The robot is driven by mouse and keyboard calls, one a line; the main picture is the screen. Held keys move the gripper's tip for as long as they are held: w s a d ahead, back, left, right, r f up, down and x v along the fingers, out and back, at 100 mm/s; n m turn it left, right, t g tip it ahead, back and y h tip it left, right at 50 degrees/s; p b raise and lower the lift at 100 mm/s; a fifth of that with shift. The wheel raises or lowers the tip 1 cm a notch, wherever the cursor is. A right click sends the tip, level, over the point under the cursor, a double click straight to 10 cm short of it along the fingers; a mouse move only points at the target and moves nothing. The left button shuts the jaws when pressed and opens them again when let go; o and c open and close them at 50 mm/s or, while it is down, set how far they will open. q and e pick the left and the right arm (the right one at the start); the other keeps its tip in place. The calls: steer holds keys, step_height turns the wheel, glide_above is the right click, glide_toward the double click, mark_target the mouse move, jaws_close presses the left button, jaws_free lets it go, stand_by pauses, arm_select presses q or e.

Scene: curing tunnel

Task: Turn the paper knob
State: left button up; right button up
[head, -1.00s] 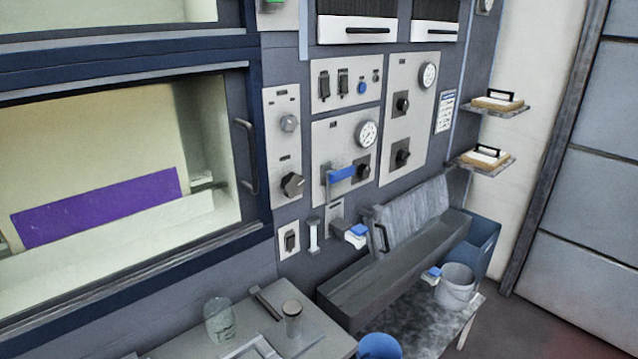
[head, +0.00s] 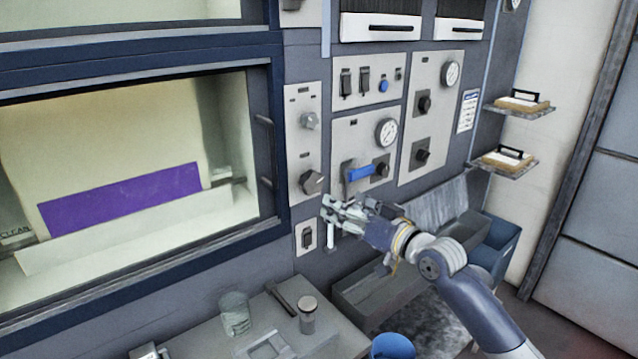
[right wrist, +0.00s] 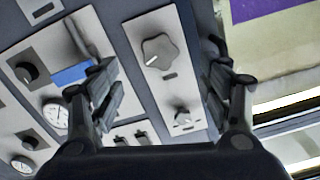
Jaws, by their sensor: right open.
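A narrow light panel left of the gauges carries a dark lobed knob (head: 312,182) below a silver knob (head: 310,121). I cannot read which one is labelled paper. My right gripper (head: 330,211) is open and empty, just below and right of the lobed knob, apart from it. In the right wrist view the lobed knob (right wrist: 160,52) shows between and beyond the two spread fingers (right wrist: 160,92), with a white mark on it. The silver knob (right wrist: 182,117) shows further down in that view. My left gripper is not in view.
A blue-handled lever (head: 360,174) and dark knobs stand right of the lobed knob. A rocker switch (head: 307,238) sits below it. The window frame (head: 280,150) with a purple sheet (head: 120,198) behind lies left. A bench (head: 215,345) with a jar (head: 234,313) is below.

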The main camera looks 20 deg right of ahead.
mark_target(315, 181)
steer(key=p+x, duration=0.1)
steer(key=x, duration=0.2)
steer(key=r+x, duration=0.1)
steer(key=x, duration=0.2)
steer(key=p+x, duration=0.1)
steer(key=x, duration=0.2)
steer(key=shift+w+d+r+p, duration=0.15)
steer(key=shift+d+r+p, duration=0.1)
steer(key=shift+r+p, duration=0.05)
steer(key=shift+x, duration=0.95)
steer(key=c, duration=1.1)
